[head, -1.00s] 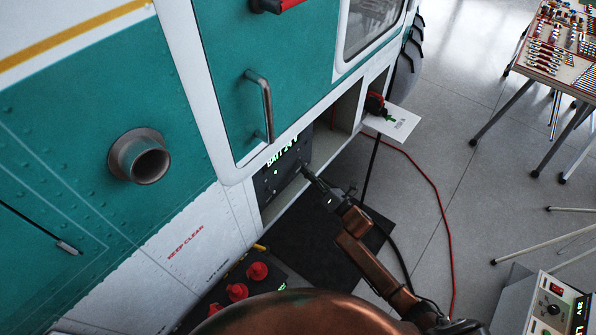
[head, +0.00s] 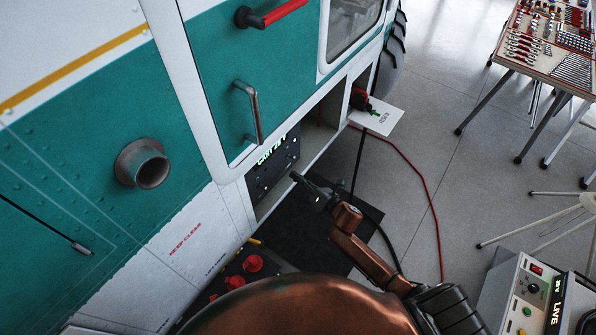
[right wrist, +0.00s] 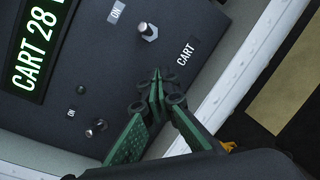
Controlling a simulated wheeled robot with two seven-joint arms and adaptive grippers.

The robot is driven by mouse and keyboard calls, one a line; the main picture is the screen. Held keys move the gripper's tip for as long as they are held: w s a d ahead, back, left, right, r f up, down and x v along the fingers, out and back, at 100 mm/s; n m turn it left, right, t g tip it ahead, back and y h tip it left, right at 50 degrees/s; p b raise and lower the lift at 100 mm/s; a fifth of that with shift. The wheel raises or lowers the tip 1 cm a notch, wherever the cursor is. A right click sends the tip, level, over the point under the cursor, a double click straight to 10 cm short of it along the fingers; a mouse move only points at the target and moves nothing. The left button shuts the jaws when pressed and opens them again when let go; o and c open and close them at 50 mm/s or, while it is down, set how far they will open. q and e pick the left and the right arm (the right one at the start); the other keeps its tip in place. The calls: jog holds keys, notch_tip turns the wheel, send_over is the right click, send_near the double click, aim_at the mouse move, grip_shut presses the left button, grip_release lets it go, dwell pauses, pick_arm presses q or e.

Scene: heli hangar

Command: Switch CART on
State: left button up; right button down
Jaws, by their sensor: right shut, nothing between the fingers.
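The dark switch panel (head: 265,182) sits in the open bay low on the helicopter's side. Its green display (head: 271,151) reads CART 28 V; the display (right wrist: 38,55) also shows in the right wrist view. There, a metal toggle switch (right wrist: 149,32) stands between an ON label and the CART label (right wrist: 185,53). My left gripper is out of view.
A second toggle (right wrist: 97,128) is on the panel. A red cable (head: 425,175) crosses the floor. A power unit (head: 515,290) reading LIVE stands lower right. A tool table (head: 550,50) is upper right.

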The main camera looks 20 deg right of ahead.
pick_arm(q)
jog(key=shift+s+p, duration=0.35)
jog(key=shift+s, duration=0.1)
pick_arm(e)
jog(key=r+v, duration=0.2)
jog(key=v, duration=0.8)
jog(key=shift+a+r, duration=0.2)
jog(key=shift+w, duration=0.15)
